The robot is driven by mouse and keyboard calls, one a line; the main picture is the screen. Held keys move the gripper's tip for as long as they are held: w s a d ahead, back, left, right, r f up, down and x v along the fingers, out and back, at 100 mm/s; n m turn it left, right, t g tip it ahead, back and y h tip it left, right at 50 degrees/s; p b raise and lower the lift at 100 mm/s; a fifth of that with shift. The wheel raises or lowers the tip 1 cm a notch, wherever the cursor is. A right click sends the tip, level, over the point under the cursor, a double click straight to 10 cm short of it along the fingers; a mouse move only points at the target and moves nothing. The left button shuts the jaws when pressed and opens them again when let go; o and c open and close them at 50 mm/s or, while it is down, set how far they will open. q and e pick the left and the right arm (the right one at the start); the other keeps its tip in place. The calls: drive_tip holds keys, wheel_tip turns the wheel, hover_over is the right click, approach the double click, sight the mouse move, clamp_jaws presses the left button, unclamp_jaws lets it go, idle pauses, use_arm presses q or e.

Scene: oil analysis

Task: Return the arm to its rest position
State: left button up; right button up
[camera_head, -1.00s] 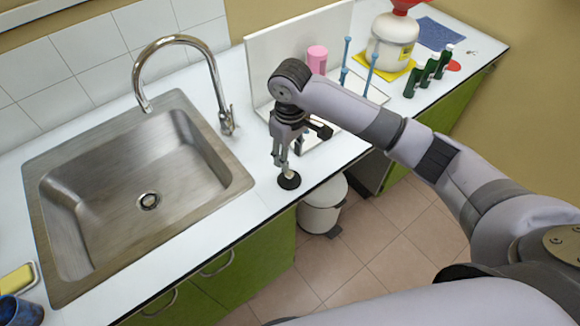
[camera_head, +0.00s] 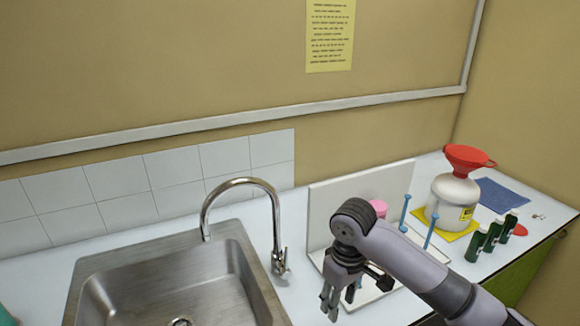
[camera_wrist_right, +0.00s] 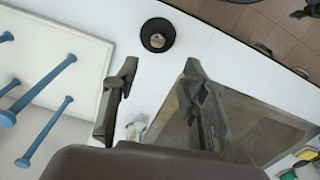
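My right gripper (camera_head: 329,302) hangs over the white counter (camera_head: 410,305), to the right of the sink and in front of the white rack. In the right wrist view its two fingers (camera_wrist_right: 157,92) are spread apart with nothing held between them. A round black object (camera_wrist_right: 157,35) stands on the counter just beyond the fingertips, apart from them. It is not visible in the head view now. My right arm (camera_head: 415,265) reaches in from the lower right. My left gripper is in neither view.
The steel sink (camera_head: 120,275) and its curved tap (camera_head: 277,225) are left of the gripper. The white rack (camera_head: 325,205) with blue pegs (camera_head: 405,212) and a pink object (camera_head: 379,207) stands close behind. A white jug (camera_head: 450,205) with red funnel (camera_head: 468,157) and green bottles (camera_head: 492,235) are right.

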drive_tip(key=s+a+f+t+y, duration=0.25)
drive_tip(key=s+a+f, duration=0.35)
drive_tip(key=s+f, duration=0.4)
drive_tip(key=s+d+f+m+h, duration=0.2)
drive_tip(key=s+d+m, duration=0.2)
drive_tip(key=s+d, duration=0.95)
wheel_tip(320, 180, down, 27)
drive_tip(key=s+a+b, duration=0.2)
drive_tip(key=s+d+f+g+b, duration=0.1)
drive_tip(key=s+d+f, duration=0.2)
drive_tip(key=s+f, duration=1.4)
drive_tip(key=shift+s+d+f+g+h+b, duration=0.2)
drive_tip(key=shift+f+g+h+b, duration=0.15)
drive_tip(key=shift+f, duration=0.55)
